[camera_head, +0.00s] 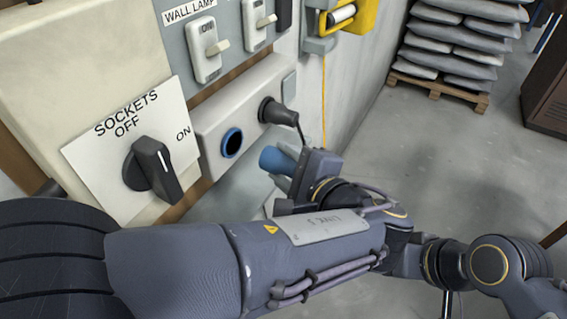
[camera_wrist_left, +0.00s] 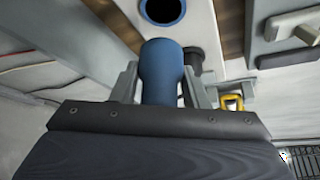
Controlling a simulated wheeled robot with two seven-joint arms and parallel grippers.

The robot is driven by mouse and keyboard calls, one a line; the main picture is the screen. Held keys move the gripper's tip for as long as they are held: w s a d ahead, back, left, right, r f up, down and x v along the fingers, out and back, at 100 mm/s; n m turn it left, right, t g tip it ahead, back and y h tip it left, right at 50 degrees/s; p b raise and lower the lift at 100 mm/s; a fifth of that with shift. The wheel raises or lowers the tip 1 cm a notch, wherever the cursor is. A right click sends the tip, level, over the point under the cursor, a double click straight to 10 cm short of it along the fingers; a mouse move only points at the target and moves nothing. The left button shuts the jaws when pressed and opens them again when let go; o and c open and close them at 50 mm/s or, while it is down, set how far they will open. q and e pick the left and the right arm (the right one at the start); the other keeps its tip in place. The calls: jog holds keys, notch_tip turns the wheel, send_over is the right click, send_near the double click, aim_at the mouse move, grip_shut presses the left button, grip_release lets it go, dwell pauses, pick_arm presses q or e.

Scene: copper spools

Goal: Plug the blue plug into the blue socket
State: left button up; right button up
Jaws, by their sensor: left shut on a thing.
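The blue plug (camera_head: 277,160) is held by my left gripper (camera_head: 283,172), whose fingers are partly hidden behind my wrist in the head view. In the left wrist view the plug (camera_wrist_left: 161,72) stands between the two fingers of the gripper (camera_wrist_left: 160,85). The blue-rimmed socket (camera_head: 232,142) is on the white socket strip on the wall. In the left wrist view the socket (camera_wrist_left: 162,11) is just beyond the plug's end, and the plug is apart from it. The socket's hole is empty. My right gripper is in neither view.
A black plug (camera_head: 277,112) with a cord sits in the strip beside the blue socket. Wall lamp switches (camera_head: 205,50) are above. Sacks on a pallet (camera_head: 440,88) stand far off; the floor between is clear.

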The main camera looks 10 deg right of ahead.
aim_at(262, 157)
pick_arm(q)
jog(key=shift+w+a+b, duration=0.2)
jog(key=shift+w+a, duration=0.65)
jog(key=shift+a, duration=0.3)
jog(key=shift+w+a+b, duration=0.15)
jog(key=shift+w+a, duration=0.65)
jog(key=shift+a, duration=0.3)
dwell(0.5)
jog(key=shift+w+a, duration=0.3)
jog(key=shift+a, duration=0.2)
dwell(0.4)
jog(key=o, duration=1)
jog(key=b+v, duration=0.1)
jog(key=v, duration=0.6)
jog(key=shift+s+d+r, duration=0.15)
jog(key=shift+s, duration=0.2)
